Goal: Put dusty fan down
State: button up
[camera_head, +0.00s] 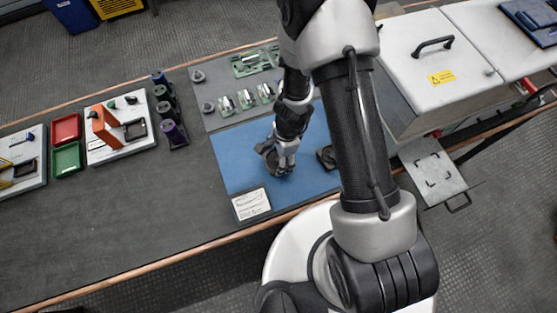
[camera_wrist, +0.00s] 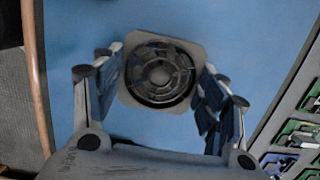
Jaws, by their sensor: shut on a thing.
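The dusty fan (camera_wrist: 160,72) is a square grey-brown frame with a round dark grille and hub, seen face-on in the wrist view. My gripper (camera_wrist: 160,75) is shut on it, one finger against each side. In the head view my gripper (camera_head: 277,158) points down over the blue mat (camera_head: 236,152), and the fan (camera_head: 270,155) shows as a dark shape at its fingers. The mat lies behind the fan in the wrist view. I cannot tell whether the fan touches the mat.
A second dark object (camera_head: 326,157) lies on the mat, partly behind my arm. A white card (camera_head: 251,204) sits at the mat's front corner. Green boards (camera_head: 250,64) lie on the grey panel behind. Red (camera_head: 66,128) and green trays (camera_head: 66,160) stand left. The dark bench (camera_head: 120,215) is clear at front left.

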jog(key=shift+f, duration=0.75)
jog(key=shift+r, duration=0.15)
jog(key=o, duration=1.1)
